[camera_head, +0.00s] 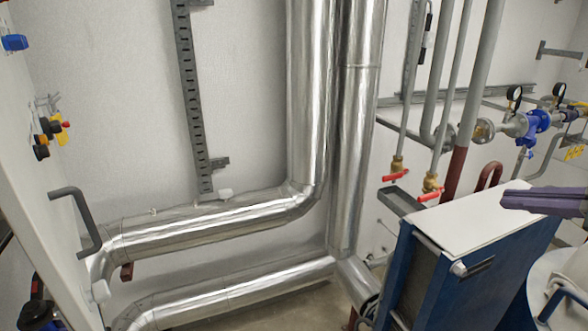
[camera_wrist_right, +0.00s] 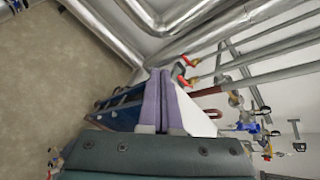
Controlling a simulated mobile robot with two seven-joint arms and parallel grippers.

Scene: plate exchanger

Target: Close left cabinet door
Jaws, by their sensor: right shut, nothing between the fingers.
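A pale cabinet door (camera_head: 35,160) stands along the left edge of the head view, seen at a steep angle. It has a dark grey bar handle (camera_head: 80,218) low on its face and several coloured knobs (camera_head: 48,135) higher up. I cannot tell how far the door is open, since its frame is out of view. My right gripper (camera_head: 508,200) has purple fingers and is at the far right, well away from the door. In the right wrist view its fingers (camera_wrist_right: 160,75) lie together, shut and empty. My left gripper is not in view.
Large silver pipes (camera_head: 312,100) run down the wall and bend left behind the door. A blue plate exchanger with a white top (camera_head: 470,225) stands at the lower right, close to my right gripper. Red-handled valves (camera_head: 396,175) and gauges are behind it.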

